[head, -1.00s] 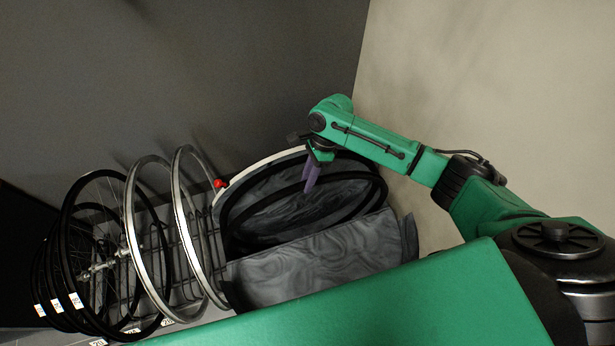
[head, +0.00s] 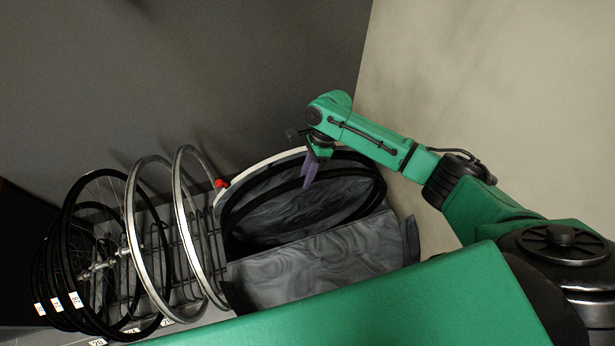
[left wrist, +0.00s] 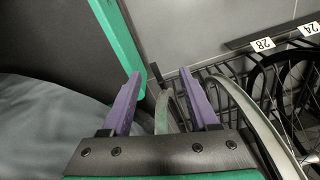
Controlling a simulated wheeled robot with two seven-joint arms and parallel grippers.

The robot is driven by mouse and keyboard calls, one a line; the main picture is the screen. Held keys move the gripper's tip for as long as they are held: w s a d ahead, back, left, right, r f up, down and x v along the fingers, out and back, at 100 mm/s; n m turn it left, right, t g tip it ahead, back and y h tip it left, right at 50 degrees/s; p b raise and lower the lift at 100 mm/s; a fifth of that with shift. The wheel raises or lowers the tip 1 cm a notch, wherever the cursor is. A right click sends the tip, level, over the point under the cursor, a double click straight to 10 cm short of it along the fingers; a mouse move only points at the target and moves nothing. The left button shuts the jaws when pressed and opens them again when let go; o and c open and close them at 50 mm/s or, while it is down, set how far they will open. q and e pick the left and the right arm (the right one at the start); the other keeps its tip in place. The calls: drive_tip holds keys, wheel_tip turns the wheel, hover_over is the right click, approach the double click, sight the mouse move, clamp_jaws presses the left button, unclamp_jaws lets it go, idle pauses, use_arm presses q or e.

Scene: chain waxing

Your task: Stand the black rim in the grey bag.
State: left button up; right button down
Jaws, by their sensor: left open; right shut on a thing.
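The grey bag (head: 320,262) stands open at the right end of the row of wheels. The black rim (head: 350,172) is at the bag's mouth, tilted, its lower part hidden behind the bag's front wall. My right gripper (head: 308,183) is shut on its upper edge, over the middle of the bag. Whether the rim touches the bag's bottom is hidden. My left gripper (left wrist: 160,95) is open and empty in the left wrist view. A silver rim shows beyond its fingers, and grey cloth, probably the bag (left wrist: 45,125), lies to their left.
A wire rack (head: 190,245) holds silver rims (head: 130,225) and several black wheels (head: 65,245) left of the bag. Dark and beige walls close the back and right.

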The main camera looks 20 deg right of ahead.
drive_tip(key=c, duration=0.6)
unclamp_jaws()
drive_tip(key=shift+c, duration=0.2)
drive_tip(key=p+v, duration=0.1)
drive_tip(key=v, duration=1.3)
drive_tip(key=shift+r, duration=0.35)
drive_tip(key=shift+f, duration=0.1)
